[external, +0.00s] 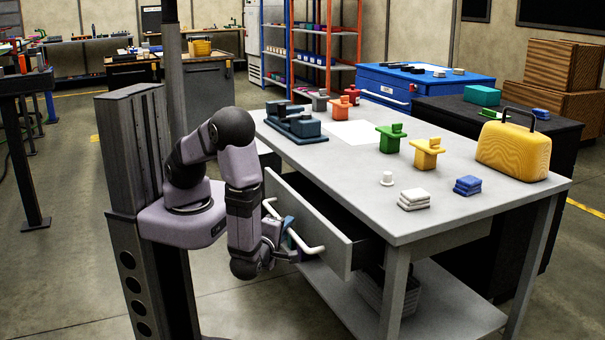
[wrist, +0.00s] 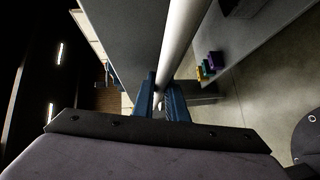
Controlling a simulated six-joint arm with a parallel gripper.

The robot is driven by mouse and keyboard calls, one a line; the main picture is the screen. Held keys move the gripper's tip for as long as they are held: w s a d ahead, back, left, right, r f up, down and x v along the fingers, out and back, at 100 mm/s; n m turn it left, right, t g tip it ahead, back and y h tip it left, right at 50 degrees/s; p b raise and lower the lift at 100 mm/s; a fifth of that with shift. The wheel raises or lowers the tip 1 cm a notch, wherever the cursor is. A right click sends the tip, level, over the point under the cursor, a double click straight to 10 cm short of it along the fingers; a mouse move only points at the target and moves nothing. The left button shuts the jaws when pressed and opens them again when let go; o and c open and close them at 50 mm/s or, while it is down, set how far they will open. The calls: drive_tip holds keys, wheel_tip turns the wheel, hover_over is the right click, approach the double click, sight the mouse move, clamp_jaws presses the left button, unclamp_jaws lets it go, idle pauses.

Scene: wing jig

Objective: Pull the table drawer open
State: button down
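The table drawer (external: 331,236) stands partly open under the grey table (external: 350,165), and its dark inside shows behind the front panel. Its white bar handle (external: 311,247) runs along the front panel. My gripper (external: 289,228) is at the handle, near its middle. In the wrist view the handle (wrist: 184,40) runs down between the two blue fingers of my gripper (wrist: 161,98), which sit close on both sides of it. The fingertips' far ends are partly hidden by the bar.
On the tabletop are a yellow case (external: 513,151), green (external: 391,138) and yellow (external: 428,153) blocks, a dark blue jig (external: 296,122), and small white (external: 414,199) and blue stacks. A basket (external: 372,290) sits on the lower shelf. The floor in front of the drawer is clear.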

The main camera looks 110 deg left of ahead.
drive_tip(key=shift+d, duration=0.1)
drive_tip(key=s+d+p, duration=0.2)
drive_tip(key=s+d, duration=0.1)
drive_tip(key=shift+s+d, duration=0.2)
drive_tip(key=c, duration=1.8)
unclamp_jaws()
drive_tip(key=shift+d, duration=0.1)
drive_tip(key=d+r, duration=0.1)
drive_tip(key=d, duration=0.6)
